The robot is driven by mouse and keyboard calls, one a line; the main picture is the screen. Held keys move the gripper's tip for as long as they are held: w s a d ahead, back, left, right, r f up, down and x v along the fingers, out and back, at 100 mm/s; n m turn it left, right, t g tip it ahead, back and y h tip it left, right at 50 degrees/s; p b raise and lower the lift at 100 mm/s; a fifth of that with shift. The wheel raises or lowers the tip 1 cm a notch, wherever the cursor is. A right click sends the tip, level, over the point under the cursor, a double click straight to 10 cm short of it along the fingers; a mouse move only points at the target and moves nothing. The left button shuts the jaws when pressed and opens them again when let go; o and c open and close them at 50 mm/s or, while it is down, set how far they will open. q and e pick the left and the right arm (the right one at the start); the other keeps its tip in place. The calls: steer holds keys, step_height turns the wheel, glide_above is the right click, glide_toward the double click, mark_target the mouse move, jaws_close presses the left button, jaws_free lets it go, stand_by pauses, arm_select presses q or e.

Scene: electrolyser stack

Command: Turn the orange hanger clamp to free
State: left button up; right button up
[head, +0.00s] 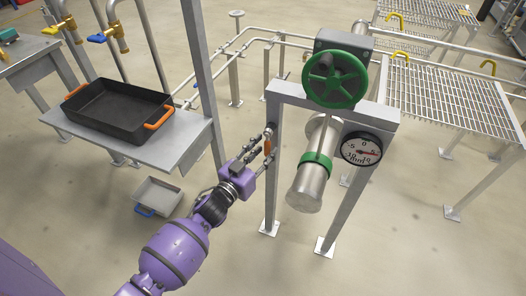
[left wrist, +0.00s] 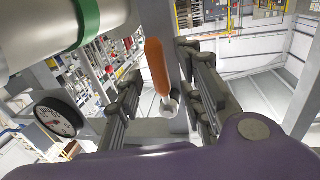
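The orange hanger clamp (head: 267,147) is a small orange lever on the left leg of the grey stand. In the left wrist view its orange handle (left wrist: 157,66) points up from a round grey pivot. My left gripper (head: 256,149) is right at the clamp. In the left wrist view its fingers (left wrist: 161,88) are apart, one on each side of the handle, with gaps on both sides. I cannot tell how deep the handle lies between them. My right gripper is not in view.
The grey stand (head: 283,190) carries a green handwheel (head: 334,79), a metal cylinder (head: 308,182) with a green band and a round dial gauge (head: 361,149). A black tray (head: 116,110) with orange handles sits on a bench (head: 185,135) at left. A grey bin (head: 158,195) is on the floor.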

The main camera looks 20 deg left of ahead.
arm_select(q)
steer(key=shift+c, duration=0.3)
jaws_close()
steer(key=shift+d+n, duration=0.15)
steer(key=shift+n, duration=0.15)
steer(key=d+r+n+t+y+p, duration=0.1)
steer(key=d+r+n, duration=0.1)
steer(key=n, duration=0.7)
steer(key=d+r+n+t+y+p, duration=0.1)
steer(key=d+r+n+y, duration=0.1)
steer(key=n, duration=0.8)
steer(key=shift+s+d+r+n+t+p, duration=0.15)
steer(key=shift+d+r+n+t+p, duration=0.15)
steer(key=shift+d+r, duration=0.45)
steer(key=shift+d+f, duration=0.1)
steer(key=shift+d, duration=0.05)
steer(key=shift+o, duration=0.3)
jaws_free()
